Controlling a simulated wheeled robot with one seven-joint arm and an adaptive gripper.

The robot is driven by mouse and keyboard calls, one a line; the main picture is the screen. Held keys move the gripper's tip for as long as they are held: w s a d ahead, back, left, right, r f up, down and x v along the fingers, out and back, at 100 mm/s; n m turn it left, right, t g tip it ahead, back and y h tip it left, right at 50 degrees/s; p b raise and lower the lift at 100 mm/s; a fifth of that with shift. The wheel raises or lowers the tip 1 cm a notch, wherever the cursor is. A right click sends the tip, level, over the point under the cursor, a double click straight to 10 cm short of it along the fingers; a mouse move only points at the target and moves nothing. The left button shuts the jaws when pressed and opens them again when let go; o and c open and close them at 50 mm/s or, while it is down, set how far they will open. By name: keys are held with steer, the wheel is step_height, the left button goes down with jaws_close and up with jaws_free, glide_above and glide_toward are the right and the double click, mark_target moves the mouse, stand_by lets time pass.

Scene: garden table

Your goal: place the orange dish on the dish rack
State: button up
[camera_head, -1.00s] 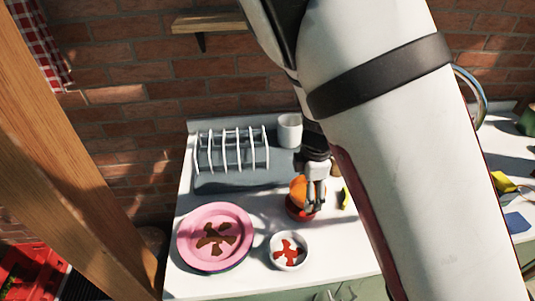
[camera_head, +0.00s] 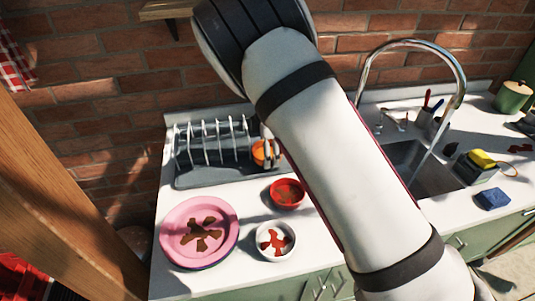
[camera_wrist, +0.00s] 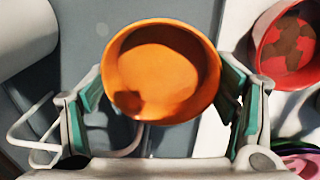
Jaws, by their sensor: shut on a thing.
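The orange dish (camera_head: 259,152) is a small round bowl. In the wrist view the orange dish (camera_wrist: 160,65) sits between the green pads of my gripper (camera_wrist: 163,90), which is shut on it; the dish looks empty, with a dark shadow inside. In the head view my gripper (camera_head: 270,150) is partly hidden behind my arm. It holds the dish at the right end of the dish rack (camera_head: 200,181), a grey tray with upright white wire loops. I cannot tell whether the dish touches the tray. White wires (camera_wrist: 30,142) show beside my left finger in the wrist view.
A red bowl (camera_head: 287,193) with brown stains stands in front of the rack. A white bowl (camera_head: 275,240) and pink plates (camera_head: 199,231) stand nearer. The sink (camera_head: 425,170) and tap (camera_head: 460,90) are right of my arm. A brick wall rises behind.

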steer(key=shift+f, duration=0.85)
steer(key=o, duration=1.6)
steer(key=shift+f, duration=0.1)
